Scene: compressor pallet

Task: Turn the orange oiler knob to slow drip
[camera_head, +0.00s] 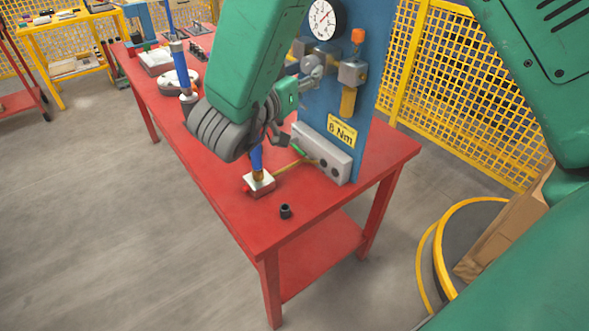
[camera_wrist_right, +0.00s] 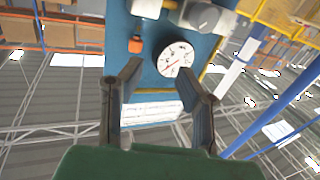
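The orange oiler knob (camera_head: 357,36) sits on top of a grey block (camera_head: 352,74) with an amber bowl (camera_head: 348,101) below, on the blue panel (camera_head: 364,120). In the right wrist view the knob (camera_wrist_right: 136,44) lies beyond the left fingertip, apart from it. My right gripper (camera_head: 278,124) is in front of the panel, left of and below the knob, partly hidden by its wrist. In the right wrist view the gripper (camera_wrist_right: 158,70) has its fingers spread with nothing between them. My left gripper is not in view.
A round gauge (camera_head: 323,19) and a grey regulator knob (camera_head: 312,64) are beside the oiler. Yellow mesh fencing (camera_head: 450,75) is behind.

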